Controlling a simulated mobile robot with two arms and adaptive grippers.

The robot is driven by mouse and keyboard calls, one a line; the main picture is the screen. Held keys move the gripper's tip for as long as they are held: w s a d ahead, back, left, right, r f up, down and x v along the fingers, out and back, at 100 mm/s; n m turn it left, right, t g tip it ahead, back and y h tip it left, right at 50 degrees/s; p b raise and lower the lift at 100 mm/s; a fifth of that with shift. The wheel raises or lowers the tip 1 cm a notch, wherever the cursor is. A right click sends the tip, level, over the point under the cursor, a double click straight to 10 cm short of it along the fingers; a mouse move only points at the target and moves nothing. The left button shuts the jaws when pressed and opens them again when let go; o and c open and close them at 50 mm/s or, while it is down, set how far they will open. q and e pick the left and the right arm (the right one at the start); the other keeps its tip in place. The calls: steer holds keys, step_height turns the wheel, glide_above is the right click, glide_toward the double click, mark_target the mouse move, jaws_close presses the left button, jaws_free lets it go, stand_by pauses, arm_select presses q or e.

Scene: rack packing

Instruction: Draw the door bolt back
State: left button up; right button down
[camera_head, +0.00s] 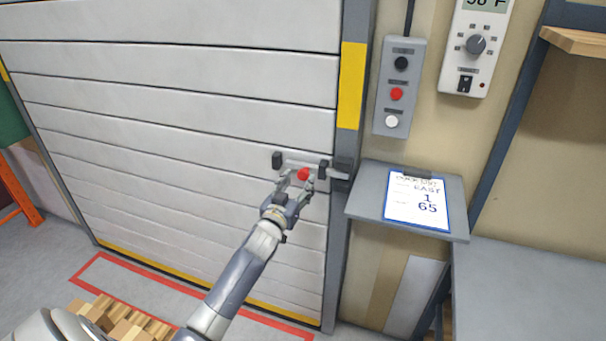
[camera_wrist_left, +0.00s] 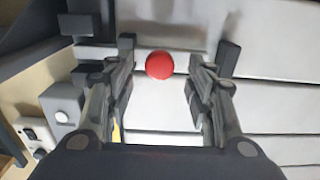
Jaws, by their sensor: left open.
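The door bolt (camera_head: 318,166) is a light grey bar in dark brackets, low on the right side of the white slatted door (camera_head: 180,120). Its red knob (camera_head: 303,174) also shows in the left wrist view (camera_wrist_left: 160,65). The bar reaches right to a dark keeper (camera_head: 342,167) on the door frame. My left gripper (camera_head: 297,181) is open, with its fingers on either side of the red knob. In the left wrist view there are gaps between the knob and both fingers. My right gripper is not in view.
Right of the door, a push-button box (camera_head: 399,87) and a thermostat panel (camera_head: 478,45) hang on the wall. A small grey shelf (camera_head: 362,200) with a clipboard (camera_head: 417,199) sticks out close to the keeper. A wooden pallet (camera_head: 120,318) lies on the floor at lower left.

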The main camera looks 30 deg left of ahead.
mark_target(302, 177)
arm_select(q)
steer(key=shift+x, duration=2.35)
steer(key=shift+c, duration=0.3)
